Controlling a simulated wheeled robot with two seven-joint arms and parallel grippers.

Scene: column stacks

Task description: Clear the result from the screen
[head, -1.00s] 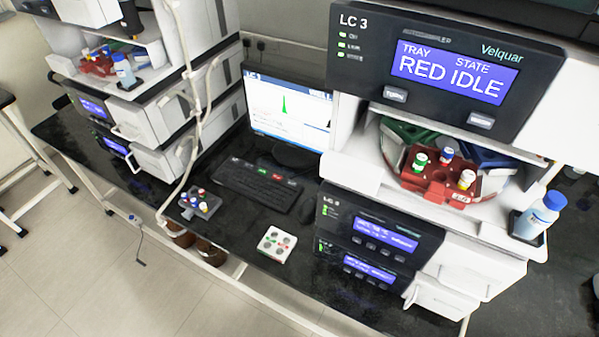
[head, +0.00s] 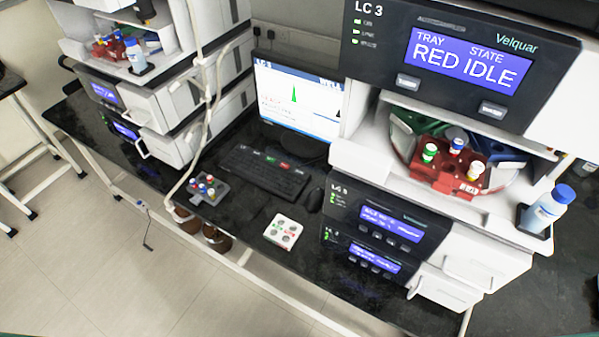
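The computer screen (head: 297,103) stands at the back of the bench, left of the LC 3 stack. It shows a green peak on a white plot, with small text below it. The black keyboard (head: 262,171) lies in front of it, with a green key and a red key among several marked keys along its far edge. The LC 3 display (head: 466,62) at the upper right reads TRAY RED, STATE IDLE. Neither of my grippers shows in the head view.
A red vial rack (head: 442,180) sits in the open LC 3 bay. A blue-capped bottle (head: 544,212) stands at right. A grey vial holder (head: 203,190) and a white four-hole block (head: 283,232) lie near the bench's front edge. Another instrument stack (head: 150,100) stands at left.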

